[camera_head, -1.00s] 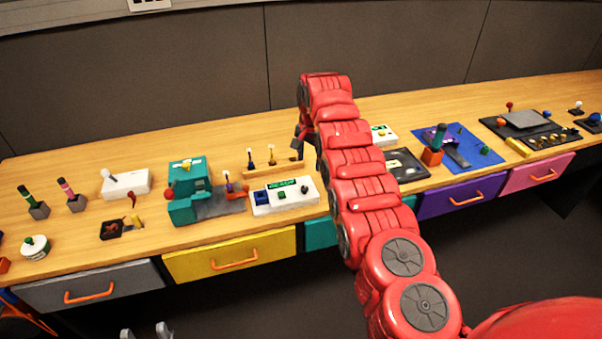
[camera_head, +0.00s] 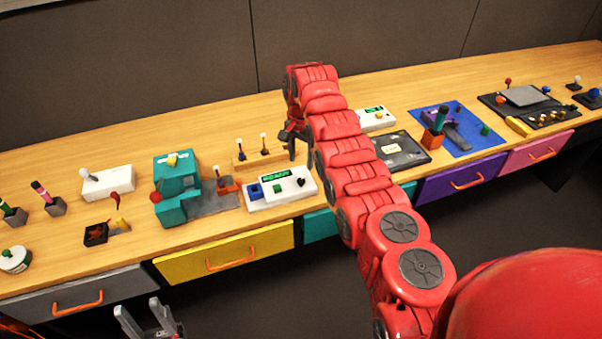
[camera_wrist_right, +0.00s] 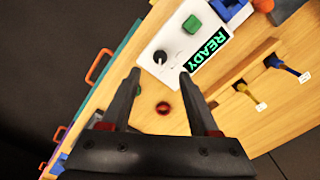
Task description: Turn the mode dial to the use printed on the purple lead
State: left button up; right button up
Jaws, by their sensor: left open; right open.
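The white panel (camera_head: 292,193) carries a black dial (camera_head: 300,182), a green button (camera_head: 277,188), a blue block and a green display. In the right wrist view the dial (camera_wrist_right: 160,57) has a light pointer mark, and the display (camera_wrist_right: 207,48) reads READY. A wooden rack behind the panel holds a blue lead (camera_wrist_right: 287,68) and a yellow lead (camera_wrist_right: 248,90) with white tags; their print is too small to read. I cannot make out a purple lead for certain. My right gripper (camera_wrist_right: 157,76) is open and empty above the table near the dial. My left gripper (camera_head: 137,308) is open at the bottom.
A teal machine (camera_head: 178,190) stands left of the panel. A dark red round spot (camera_wrist_right: 163,107) is on the wood below my right jaws. A white box (camera_head: 376,118) and a black panel (camera_head: 402,150) lie right of my arm.

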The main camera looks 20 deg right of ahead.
aim_at(301, 180)
notch_tip(301, 180, down, 5)
jog(key=shift+r+p, duration=0.1)
jog(key=shift+p, duration=0.3)
jog(key=shift+f+b, duration=0.6)
jog(key=shift+f, duration=0.9)
jog(key=shift+c, duration=0.3)
grip_shut()
